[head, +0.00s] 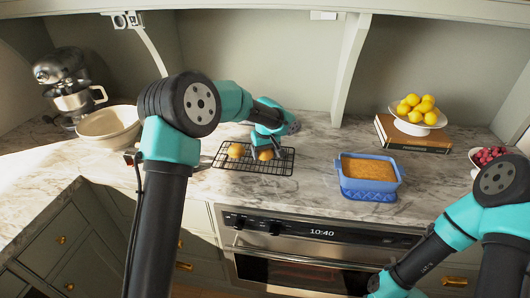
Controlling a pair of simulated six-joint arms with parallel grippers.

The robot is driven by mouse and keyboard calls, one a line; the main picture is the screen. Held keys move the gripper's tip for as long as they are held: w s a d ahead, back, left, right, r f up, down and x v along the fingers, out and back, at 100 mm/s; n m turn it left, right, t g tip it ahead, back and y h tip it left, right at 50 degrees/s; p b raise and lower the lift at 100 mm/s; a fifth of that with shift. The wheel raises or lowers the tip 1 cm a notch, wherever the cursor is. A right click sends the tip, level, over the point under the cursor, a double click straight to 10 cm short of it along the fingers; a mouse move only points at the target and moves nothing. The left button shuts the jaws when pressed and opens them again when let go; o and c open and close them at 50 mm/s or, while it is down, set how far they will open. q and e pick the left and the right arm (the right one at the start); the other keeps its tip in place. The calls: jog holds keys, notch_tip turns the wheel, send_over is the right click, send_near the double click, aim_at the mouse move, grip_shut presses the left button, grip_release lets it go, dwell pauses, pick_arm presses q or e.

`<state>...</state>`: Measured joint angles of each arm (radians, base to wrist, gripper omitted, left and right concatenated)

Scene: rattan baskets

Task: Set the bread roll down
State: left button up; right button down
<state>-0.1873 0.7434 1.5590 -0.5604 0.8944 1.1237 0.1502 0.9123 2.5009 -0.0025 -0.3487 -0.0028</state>
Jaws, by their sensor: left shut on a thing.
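A black wire cooling rack (222,164) lies on the marble counter. One golden bread roll (236,150) sits on its left part. My left gripper (266,148) reaches down over the middle of the rack, shut on a second bread roll (266,155). That roll is low, at or just above the wires; I cannot tell whether it touches them. The gripper hides part of it. My right arm comes in at the lower right, in front of the oven, and its fingers are not visible.
A blue dish with a golden bake (369,194) stands right of the rack. Behind it are books (388,138) under a stand of lemons (421,129). A pale bowl (107,138) and a mixer (68,90) are at left. Clear counter lies between rack and dish.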

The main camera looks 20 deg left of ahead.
aim_at(266, 151)
pick_arm(q)
jog(key=o, duration=0.3)
jog(key=shift+f, duration=0.15)
jog(key=o, duration=0.5)
jog(key=shift+c, duration=0.2)
notch_tip(266, 151, up, 12)
jog(key=s, duration=0.1)
jog(key=shift+d, duration=0.4)
jog(key=shift+s, duration=0.1)
